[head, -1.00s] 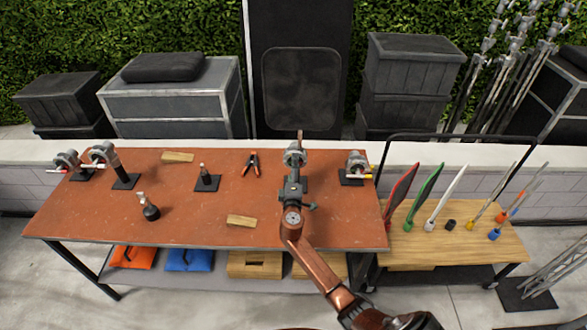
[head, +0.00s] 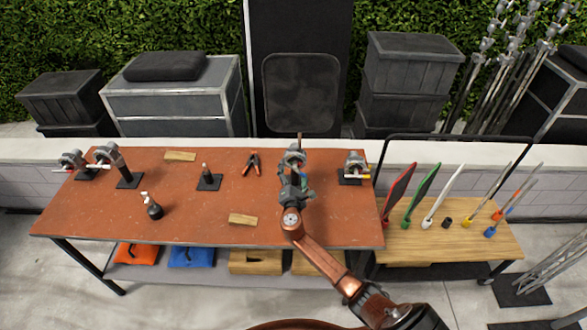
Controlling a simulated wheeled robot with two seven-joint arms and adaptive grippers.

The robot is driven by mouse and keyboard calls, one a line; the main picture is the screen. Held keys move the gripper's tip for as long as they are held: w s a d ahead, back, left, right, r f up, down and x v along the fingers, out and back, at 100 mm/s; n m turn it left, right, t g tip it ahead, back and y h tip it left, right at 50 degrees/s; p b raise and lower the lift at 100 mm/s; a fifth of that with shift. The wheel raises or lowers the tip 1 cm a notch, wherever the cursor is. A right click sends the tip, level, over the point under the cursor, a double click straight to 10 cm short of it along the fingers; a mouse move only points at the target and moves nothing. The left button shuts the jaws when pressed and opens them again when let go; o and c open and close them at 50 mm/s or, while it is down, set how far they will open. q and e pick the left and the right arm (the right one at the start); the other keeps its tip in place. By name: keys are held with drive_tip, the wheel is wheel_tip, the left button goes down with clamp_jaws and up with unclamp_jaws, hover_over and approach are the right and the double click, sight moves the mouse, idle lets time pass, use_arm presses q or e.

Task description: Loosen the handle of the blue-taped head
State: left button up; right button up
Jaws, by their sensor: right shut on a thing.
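A grey grip head (head: 293,157) stands on the red-brown table at its right-centre part, with a thin pin rising above it. A small blue patch shows beside the fingers of my right gripper (head: 294,176), just below the head's disc. My right gripper reaches in from the front and is shut at this head, apparently on its handle. The fingers and wrist hide the handle and most of the head's lower part. My left gripper is not in view.
Another head (head: 355,162) with yellow tape stands to the right, and two heads (head: 72,159) (head: 106,153) stand at the far left. The table's middle (head: 205,225) is clear.

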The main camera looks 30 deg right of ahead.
drive_tip(key=shift+s+f+n+p, duration=0.15)
drive_tip(key=shift+n+p, duration=0.95)
drive_tip(key=shift+n, duration=1.1)
drive_tip(key=shift+f, duration=0.1)
drive_tip(key=o, duration=1.2)
drive_tip(key=shift+d, duration=0.1)
drive_tip(key=shift+c, duration=0.2)
drive_tip(key=shift+s, duration=0.1)
drive_tip(key=v, duration=1.1)
drive_tip(key=shift+s+a, duration=0.2)
drive_tip(key=shift+s, duration=0.15)
